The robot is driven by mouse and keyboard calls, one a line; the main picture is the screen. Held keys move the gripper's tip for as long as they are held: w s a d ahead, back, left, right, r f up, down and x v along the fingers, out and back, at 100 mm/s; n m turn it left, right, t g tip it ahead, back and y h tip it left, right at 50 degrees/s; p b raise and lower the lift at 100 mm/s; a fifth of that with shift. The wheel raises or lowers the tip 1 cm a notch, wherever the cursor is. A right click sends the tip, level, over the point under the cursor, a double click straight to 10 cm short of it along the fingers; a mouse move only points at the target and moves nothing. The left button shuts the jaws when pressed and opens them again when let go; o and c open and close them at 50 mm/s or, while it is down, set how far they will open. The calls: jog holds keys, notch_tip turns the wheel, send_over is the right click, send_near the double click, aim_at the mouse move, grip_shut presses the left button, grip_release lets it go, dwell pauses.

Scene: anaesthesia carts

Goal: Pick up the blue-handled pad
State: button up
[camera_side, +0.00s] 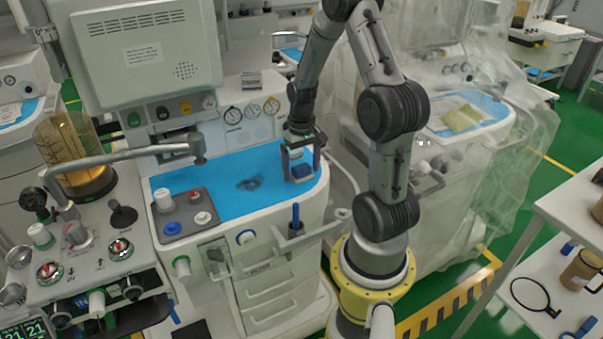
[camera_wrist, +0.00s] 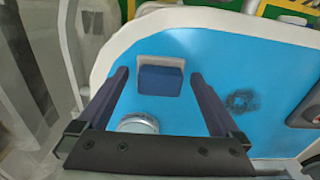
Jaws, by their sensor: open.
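The blue-handled pad has a dark blue block on a pale, flat base. In the wrist view the pad (camera_wrist: 161,80) is on the blue work surface, in the gap between my fingertips. My gripper (camera_wrist: 159,75) is open, with one finger to each side and visible space between each finger and the pad. In the side view my gripper (camera_side: 302,174) reaches down at the right end of the blue surface, and the pad (camera_side: 302,170) shows between its fingers. I cannot tell exactly how far the fingertips are above the surface.
The blue work surface (camera_side: 225,197) carries a dark smudge (camera_side: 248,184), also in the wrist view (camera_wrist: 240,101). A round pale disc (camera_wrist: 138,123) is near the pad. A grey control panel (camera_side: 187,213) with knobs stands at left. A blue-handled item (camera_side: 295,217) stands in front.

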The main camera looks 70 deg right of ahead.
jog(key=shift+c, duration=0.3)
jog(key=c, duration=1.2)
jog(key=shift+r, duration=0.1)
jog(key=shift+c, duration=0.2)
jog(key=shift+r, duration=0.65)
jog(key=s+a+r, duration=0.9)
jog(key=a+r, duration=0.1)
jog(key=r, duration=0.1)
jog(key=shift+s+r, duration=0.2)
jog(key=shift+s, duration=0.1)
jog(key=shift+a, duration=0.1)
